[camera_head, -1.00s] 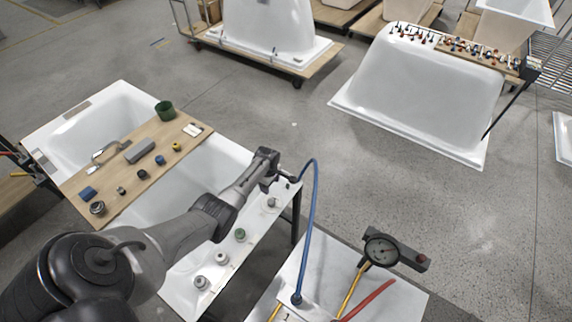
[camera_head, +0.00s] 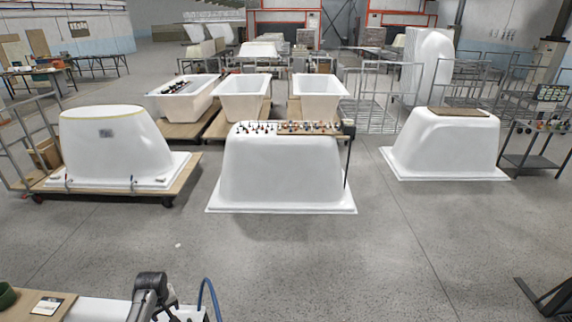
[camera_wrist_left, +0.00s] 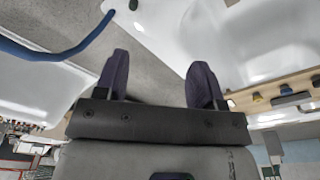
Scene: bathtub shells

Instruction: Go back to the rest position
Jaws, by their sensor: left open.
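My left gripper (camera_wrist_left: 160,78) shows in the left wrist view with its two dark fingers spread apart and nothing between them. In the head view my left arm (camera_head: 150,290) reaches in at the bottom edge, left of centre, and its fingers are hard to make out there. My right gripper is not in view. A blue hose (camera_head: 210,292) rises beside my left arm and also curves across the upper left of the left wrist view (camera_wrist_left: 62,50).
A wooden board (camera_head: 18,310) with a green cup (camera_head: 6,294) is at the bottom left, over a white tub. An upturned tub (camera_head: 280,172) with small parts on top stands ahead, between others at left (camera_head: 115,145) and right (camera_head: 445,145). The floor between is clear.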

